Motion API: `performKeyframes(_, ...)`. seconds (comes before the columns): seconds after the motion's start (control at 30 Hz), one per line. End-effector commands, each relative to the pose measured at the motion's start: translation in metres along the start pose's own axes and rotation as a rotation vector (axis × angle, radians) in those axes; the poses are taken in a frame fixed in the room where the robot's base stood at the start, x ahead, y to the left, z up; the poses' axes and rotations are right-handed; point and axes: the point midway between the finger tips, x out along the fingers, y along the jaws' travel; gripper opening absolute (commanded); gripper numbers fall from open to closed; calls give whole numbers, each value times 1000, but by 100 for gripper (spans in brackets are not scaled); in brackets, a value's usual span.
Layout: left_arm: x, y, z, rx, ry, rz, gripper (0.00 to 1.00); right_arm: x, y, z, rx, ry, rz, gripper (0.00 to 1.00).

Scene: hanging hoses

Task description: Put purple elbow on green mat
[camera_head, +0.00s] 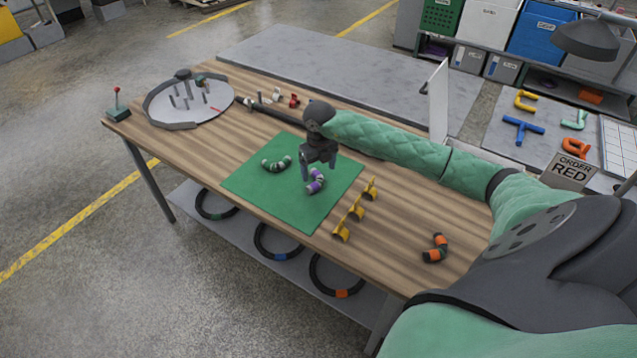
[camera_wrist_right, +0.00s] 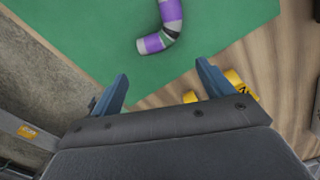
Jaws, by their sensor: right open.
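The purple elbow (camera_head: 315,184), a short bent hose piece with purple, grey and black bands, lies on the green mat (camera_head: 240,186) toward its right side. In the right wrist view the purple elbow (camera_wrist_right: 163,32) lies on the green mat (camera_wrist_right: 95,35), beyond my fingertips. My right gripper (camera_head: 318,170) is over the mat, just above the purple elbow in the head view. In the wrist view the right gripper (camera_wrist_right: 163,85) is open, with nothing between its fingers. A green-banded elbow (camera_head: 277,165) also lies on the mat. My left gripper is not in view.
Yellow holders (camera_head: 355,210) stand in a row right of the mat. An orange-banded elbow (camera_head: 435,248) lies on the table's front right. A round grey tray with pegs (camera_head: 172,122) is at the far left. Black hoses (camera_head: 276,244) hang below the table edge.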

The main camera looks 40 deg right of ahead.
Motion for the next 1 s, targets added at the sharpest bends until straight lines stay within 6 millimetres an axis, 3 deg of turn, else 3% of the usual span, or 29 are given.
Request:
performKeyframes(0.33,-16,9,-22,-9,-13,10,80,-39,0,0,-1,-1,0,80)
performKeyframes(1.0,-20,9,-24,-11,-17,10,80,-42,2,-1,-2,-1,6,80)
